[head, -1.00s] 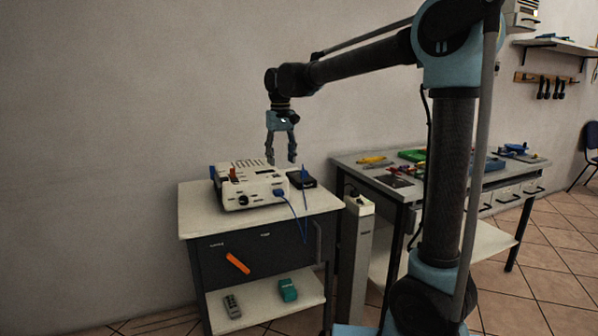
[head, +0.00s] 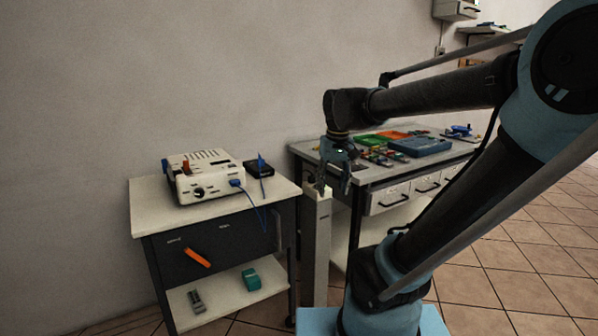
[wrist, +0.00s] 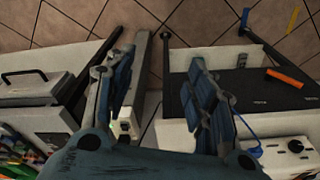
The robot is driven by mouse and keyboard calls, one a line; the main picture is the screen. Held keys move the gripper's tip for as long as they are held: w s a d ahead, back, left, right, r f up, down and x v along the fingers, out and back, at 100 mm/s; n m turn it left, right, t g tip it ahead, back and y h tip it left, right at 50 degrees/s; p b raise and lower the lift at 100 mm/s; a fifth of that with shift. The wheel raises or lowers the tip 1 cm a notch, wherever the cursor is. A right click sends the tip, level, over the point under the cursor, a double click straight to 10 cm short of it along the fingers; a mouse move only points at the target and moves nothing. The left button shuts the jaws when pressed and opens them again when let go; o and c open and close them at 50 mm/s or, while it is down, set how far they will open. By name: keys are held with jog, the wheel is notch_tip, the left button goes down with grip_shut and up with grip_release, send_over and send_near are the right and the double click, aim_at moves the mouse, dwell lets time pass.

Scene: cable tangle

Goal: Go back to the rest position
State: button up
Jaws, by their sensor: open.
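My gripper (head: 334,180) is open and empty in the head view, pointing down over the gap between the cabinet and the workbench. In the wrist view its two spread fingers (wrist: 165,95) hang above that gap with nothing between them. A white device (head: 203,178) stands on the small cabinet (head: 150,213), left of my gripper. A blue cable (head: 255,205) runs from a blue plug (head: 237,183) on the device and hangs over the cabinet's front edge. A black box (head: 258,169) lies beside the device; a blue piece stands at it.
A narrow grey post (head: 316,245) stands between the cabinet and the workbench (head: 300,150), just under my gripper. The workbench holds a blue tray (head: 420,146) and green and orange items. Tiled floor is clear at the right.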

jog(key=s+d+f+m, duration=0.2)
jog(key=s+d+f, duration=0.7)
jog(key=s+f, duration=0.2)
notch_tip(320, 180, down, 3)
jog(key=shift+s+r+t, duration=0.2)
jog(key=shift+s+t, duration=0.15)
jog(key=shift+t, duration=0.05)
jog(key=shift+w+f, duration=0.2)
jog(key=shift+w, duration=0.25)
